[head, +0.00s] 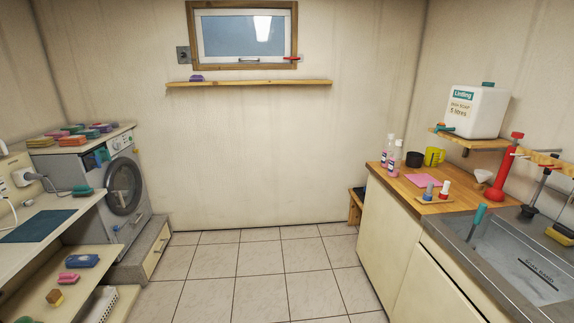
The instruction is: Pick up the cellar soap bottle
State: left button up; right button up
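Two small bottles with pink liquid, dark labels and pale tops stand upright on the wooden counter at the right. One bottle (384,154) is at the back left. The other bottle (396,159) stands close beside it, a little nearer. A large white container (477,112) with a green cap and "Linting" and "5 litres" lettering stands on the wall shelf above. I cannot tell which of these is the cellar soap bottle. Neither of my grippers is in view.
Near the bottles on the counter (402,184) are a black cup (414,159), a yellow mug (434,156) and a pink cloth (424,180). A metal sink (484,245) is in front. A washing machine (92,186) stands left. The tiled floor (262,262) between is clear.

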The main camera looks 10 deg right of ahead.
aim_at(396, 155)
jog(key=i, duration=0.8)
jog(key=i+z, duration=0.2)
jog(key=i, duration=0.2)
jog(key=i+j+z, duration=0.4)
jog(key=i+z, duration=0.25)
jog(key=i+j+z, duration=0.3)
jog(key=z, duration=0.15)
jog(key=i+j+z, duration=0.6)
jog(key=j+z, duration=0.25)
jog(key=i+j+z, duration=0.2)
jog(key=j, duration=0.2)
jog(key=j+z, duration=0.2)
jog(key=j, duration=0.25)
